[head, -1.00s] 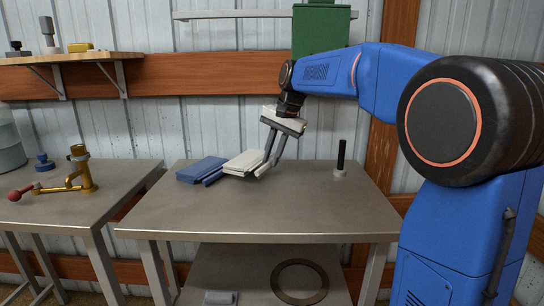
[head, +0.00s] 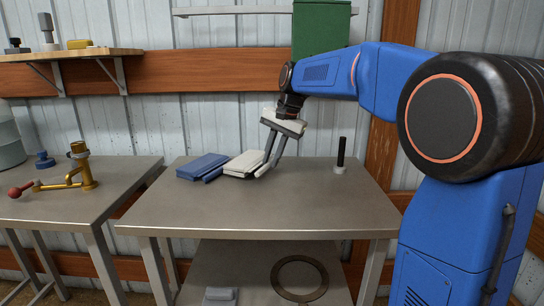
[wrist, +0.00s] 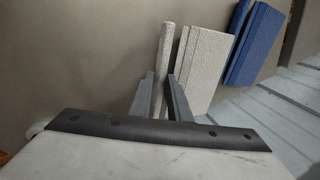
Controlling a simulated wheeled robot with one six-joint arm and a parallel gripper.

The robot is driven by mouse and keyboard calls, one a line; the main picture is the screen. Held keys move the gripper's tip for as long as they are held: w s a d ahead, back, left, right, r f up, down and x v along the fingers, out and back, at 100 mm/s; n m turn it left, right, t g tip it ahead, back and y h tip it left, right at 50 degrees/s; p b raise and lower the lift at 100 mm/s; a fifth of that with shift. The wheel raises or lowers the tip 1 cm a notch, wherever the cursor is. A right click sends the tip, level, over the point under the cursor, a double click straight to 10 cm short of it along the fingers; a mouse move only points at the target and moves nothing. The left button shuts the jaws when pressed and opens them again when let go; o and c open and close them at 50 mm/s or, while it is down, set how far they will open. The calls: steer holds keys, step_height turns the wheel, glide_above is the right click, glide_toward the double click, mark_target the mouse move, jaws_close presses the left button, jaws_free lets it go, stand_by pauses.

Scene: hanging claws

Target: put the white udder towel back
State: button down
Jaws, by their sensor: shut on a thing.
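Folded white cloth lies on the steel table, in a wide flat part (head: 243,163) and a narrow strip (head: 262,171) at its right end. In the wrist view the narrow strip (wrist: 164,48) stands between my fingers, with the wide white part (wrist: 203,62) just to its right, a thin gap between them. I cannot tell whether the two parts are one towel. My gripper (head: 266,160) reaches down from above and is shut on the narrow white strip, low at the table; it also shows in the wrist view (wrist: 160,79).
A folded blue towel (head: 203,166) lies just left of the white cloth. A black upright post (head: 341,152) stands at the table's right. The front of the table (head: 250,215) is bare. A brass fitting (head: 80,168) stands on the left-hand table. A green box (head: 320,30) is above.

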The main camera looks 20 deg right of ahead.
steer(key=shift+f, duration=1.05)
steer(key=c, duration=1.6)
jaws_free()
steer(key=shift+c, duration=0.2)
steer(key=v, duration=0.7)
steer(key=shift+w+a, duration=0.15)
steer(key=shift+a, duration=0.05)
steer(key=shift+r, duration=0.15)
step_height(320, 180, up, 4)
steer(key=shift+f, duration=0.1)
